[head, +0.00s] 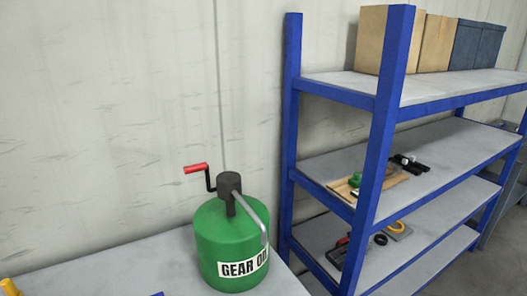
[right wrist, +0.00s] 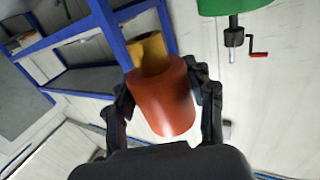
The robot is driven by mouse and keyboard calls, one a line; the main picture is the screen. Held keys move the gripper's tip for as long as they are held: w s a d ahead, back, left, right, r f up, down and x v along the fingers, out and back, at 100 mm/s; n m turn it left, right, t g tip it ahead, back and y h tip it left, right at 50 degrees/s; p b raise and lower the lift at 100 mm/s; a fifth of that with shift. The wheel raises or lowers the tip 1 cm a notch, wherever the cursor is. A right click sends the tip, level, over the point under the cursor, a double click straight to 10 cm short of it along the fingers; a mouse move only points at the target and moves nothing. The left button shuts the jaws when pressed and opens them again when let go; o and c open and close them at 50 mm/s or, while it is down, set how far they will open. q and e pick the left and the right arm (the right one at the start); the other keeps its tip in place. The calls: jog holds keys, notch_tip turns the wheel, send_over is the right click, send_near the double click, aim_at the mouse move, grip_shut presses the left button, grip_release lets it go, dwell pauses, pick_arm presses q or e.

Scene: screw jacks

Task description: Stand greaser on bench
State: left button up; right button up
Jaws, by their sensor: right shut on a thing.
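My right gripper (right wrist: 164,92) is shut on an orange-red cylinder (right wrist: 162,108), which I take to be the greaser. The grey bench (head: 120,270) runs along the wall at the bottom of the head view. Neither gripper shows in the head view, and whether the held cylinder touches anything is hidden.
A green gear oil can (head: 228,225) with a red-handled crank stands on the bench. A blue-framed shelf (head: 378,150) with boxes and tools stands to its right. A yellow thing (head: 9,286) is cut off at the lower left. The bench left of the can looks mostly clear.

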jog(key=shift+r, duration=0.1)
jog(key=w+a+r+n+g+y, duration=0.2)
jog(key=w+a+n+g+y, duration=0.2)
jog(key=a+y, duration=0.4)
jog(key=w+a+r+n+g+y, duration=0.3)
jog(key=w+a+n+g+y, duration=0.1)
jog(key=a+n+y, duration=0.4)
jog(key=shift+a+n+g, duration=0.3)
jog(key=shift+a+g, duration=0.2)
jog(key=shift+g, duration=0.4)
jog(key=shift+g, duration=0.3)
jog(key=shift+s+d+n+g+y, duration=0.15)
jog(key=shift+d+n+g+y, duration=0.3)
jog(key=shift+n+g, duration=0.45)
jog(key=shift+s+d+n+g+y, duration=0.2)
jog(key=shift+d+n+g, duration=0.4)
jog(key=shift+g, duration=0.65)
jog(key=shift+s+d+n+g+y, duration=0.1)
jog(key=shift+d+n+g+y, duration=0.3)
jog(key=shift+n+g, duration=0.55)
